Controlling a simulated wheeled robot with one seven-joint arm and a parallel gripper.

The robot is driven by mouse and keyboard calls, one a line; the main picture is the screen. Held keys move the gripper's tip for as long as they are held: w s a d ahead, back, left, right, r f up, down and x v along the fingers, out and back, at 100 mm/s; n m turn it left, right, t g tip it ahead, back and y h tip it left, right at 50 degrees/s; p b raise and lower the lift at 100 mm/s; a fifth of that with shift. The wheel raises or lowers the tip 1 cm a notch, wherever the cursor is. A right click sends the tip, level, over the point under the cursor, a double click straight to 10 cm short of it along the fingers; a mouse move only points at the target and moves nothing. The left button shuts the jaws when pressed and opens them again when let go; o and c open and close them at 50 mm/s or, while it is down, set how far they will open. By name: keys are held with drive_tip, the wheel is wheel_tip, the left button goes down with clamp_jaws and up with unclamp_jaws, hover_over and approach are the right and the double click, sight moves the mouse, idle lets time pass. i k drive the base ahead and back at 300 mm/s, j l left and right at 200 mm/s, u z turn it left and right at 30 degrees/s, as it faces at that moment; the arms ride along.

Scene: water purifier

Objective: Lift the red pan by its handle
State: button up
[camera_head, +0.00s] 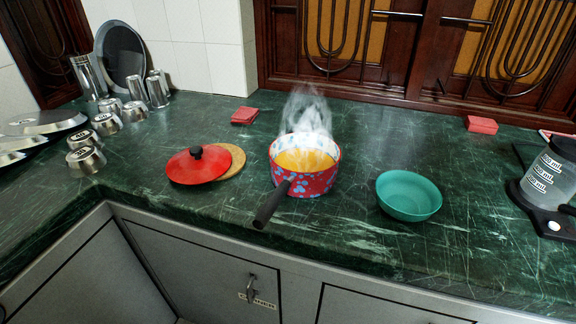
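The red pan (318,182) stands upright on the green marble counter. It has pale blue patterns on its side and a white, blue-spotted inner wall. It holds a yellow-orange liquid (304,160), and white steam rises from it. Its dark handle (271,204) points toward the front left, and the end reaches close to the counter's front edge. My gripper is not in the view, so I cannot see where it is relative to the pan.
A red lid (198,165) lies on a round cork mat (234,160) left of the pan. A teal bowl (408,195) sits right of it. Small red blocks (244,115) (481,124) lie behind. Metal cups (107,123) stand far left; a measuring jug (549,172) stands far right.

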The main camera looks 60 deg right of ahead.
sight(286, 181)
drive_tip(key=k+l+u, duration=0.1)
drive_tip(key=u, duration=0.3)
drive_tip(key=k+u, duration=0.2)
drive_tip(key=u, duration=0.2)
drive_tip(key=k+j+u, duration=0.2)
drive_tip(key=k, duration=0.45)
drive_tip(key=k+u, duration=0.2)
drive_tip(key=k, duration=0.4)
drive_tip(key=k+j, duration=0.25)
drive_tip(key=k, duration=0.25)
